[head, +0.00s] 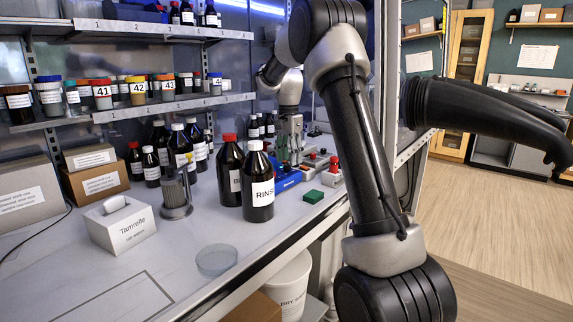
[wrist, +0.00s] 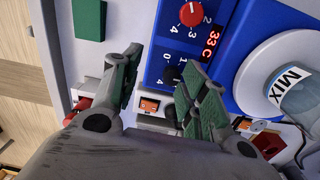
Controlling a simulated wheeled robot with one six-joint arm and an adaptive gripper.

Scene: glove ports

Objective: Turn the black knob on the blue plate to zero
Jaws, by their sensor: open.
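The blue plate (wrist: 165,55) is a hotplate-like unit with a red knob (wrist: 191,14), a red "33 C" readout and white scale marks in the wrist view. In the head view the blue plate (head: 287,182) shows only in part behind the bottles. In the head view my gripper (head: 288,148) points down at the plate.
A bottle marked MIX (wrist: 297,85) stands on the plate's white disc, right of my fingers. A green block (wrist: 89,20) lies to the left. The RINSE bottle (head: 258,190) stands close in front of the plate. A glass dish (head: 216,260) lies on the open bench.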

